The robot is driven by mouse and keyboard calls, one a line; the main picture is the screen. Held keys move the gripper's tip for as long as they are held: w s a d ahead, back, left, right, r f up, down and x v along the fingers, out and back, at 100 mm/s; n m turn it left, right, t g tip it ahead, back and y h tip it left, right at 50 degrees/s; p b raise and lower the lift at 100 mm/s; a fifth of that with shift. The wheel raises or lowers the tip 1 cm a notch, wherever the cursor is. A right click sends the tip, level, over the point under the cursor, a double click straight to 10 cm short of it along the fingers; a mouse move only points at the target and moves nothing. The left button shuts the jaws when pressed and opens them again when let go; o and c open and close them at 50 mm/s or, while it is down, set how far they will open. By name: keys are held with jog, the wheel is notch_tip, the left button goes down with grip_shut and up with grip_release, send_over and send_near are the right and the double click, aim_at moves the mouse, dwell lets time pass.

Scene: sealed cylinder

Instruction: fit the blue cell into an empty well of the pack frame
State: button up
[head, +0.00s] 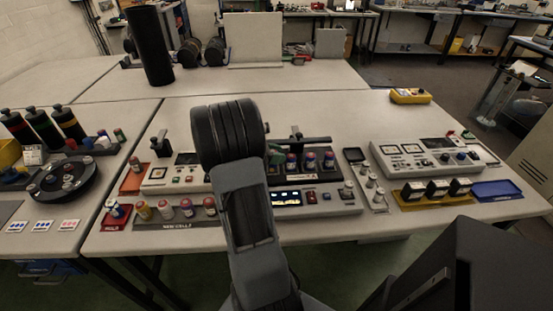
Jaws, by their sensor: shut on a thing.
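The black wrist (230,132) of my arm fills the middle of the head view. My gripper is hidden behind it, and so is anything it holds. The dark pack frame (312,179) stands just right of the wrist. Several cells with blue-purple bodies and pinkish tops stand upright in it, such as one cell (310,160). The frame's left part is covered by my arm, so I cannot tell which wells are empty. I cannot single out the blue cell.
A "NEW CELLS" rack (177,226) with several upright cells stands front left. A small red tray (113,225) is beside it. A blue tray (497,190) and yellow holder (427,196) are right. A grey control panel (317,208) lies before the frame.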

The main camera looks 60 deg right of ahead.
jog(key=shift+f, duration=0.8)
jog(key=o, duration=0.7)
jog(key=shift+f, duration=0.15)
